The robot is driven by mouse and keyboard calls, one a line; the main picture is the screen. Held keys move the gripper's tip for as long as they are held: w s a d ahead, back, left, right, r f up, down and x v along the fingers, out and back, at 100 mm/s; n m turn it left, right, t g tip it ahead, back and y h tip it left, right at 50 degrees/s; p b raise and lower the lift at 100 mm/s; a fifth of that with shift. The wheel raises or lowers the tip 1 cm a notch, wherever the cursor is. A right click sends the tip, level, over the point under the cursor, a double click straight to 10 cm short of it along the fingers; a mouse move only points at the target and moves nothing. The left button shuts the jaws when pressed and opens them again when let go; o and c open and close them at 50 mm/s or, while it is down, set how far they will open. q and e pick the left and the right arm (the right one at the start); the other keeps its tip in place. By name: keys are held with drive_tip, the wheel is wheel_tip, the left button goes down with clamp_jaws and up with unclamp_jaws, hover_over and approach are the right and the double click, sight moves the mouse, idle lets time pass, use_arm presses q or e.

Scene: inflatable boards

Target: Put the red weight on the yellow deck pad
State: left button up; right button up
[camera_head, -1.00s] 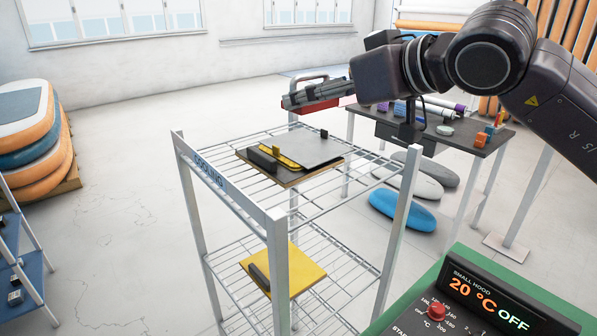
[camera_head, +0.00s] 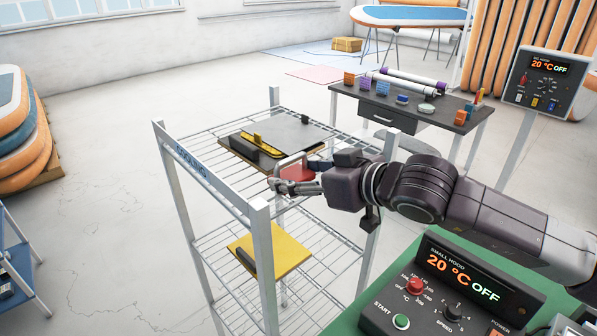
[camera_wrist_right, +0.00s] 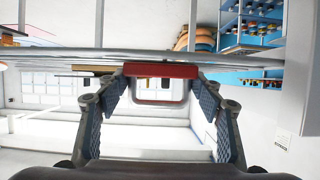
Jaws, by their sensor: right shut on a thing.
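The red weight (camera_head: 297,174), a flat block with a metal loop handle, is held in my right gripper (camera_head: 300,183), at the right side of the upper rack shelf in the head view. In the right wrist view the red weight (camera_wrist_right: 160,70) and its handle sit between the two fingers. A yellow pad (camera_head: 285,252) with a dark block at its left edge lies on the lower shelf. On the upper shelf a grey plate (camera_head: 292,131) lies on a board, with a yellow piece (camera_head: 254,141) and a dark block beside it. My left gripper is out of view.
The metal wire rack (camera_head: 190,225) has tall corner posts around both shelves. A green bench with a control panel (camera_head: 455,290) stands in front at the right. Behind the rack is a dark table (camera_head: 405,113) with rolls and small items. Open floor lies to the left.

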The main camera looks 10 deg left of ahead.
drive_tip(key=o, duration=1.7)
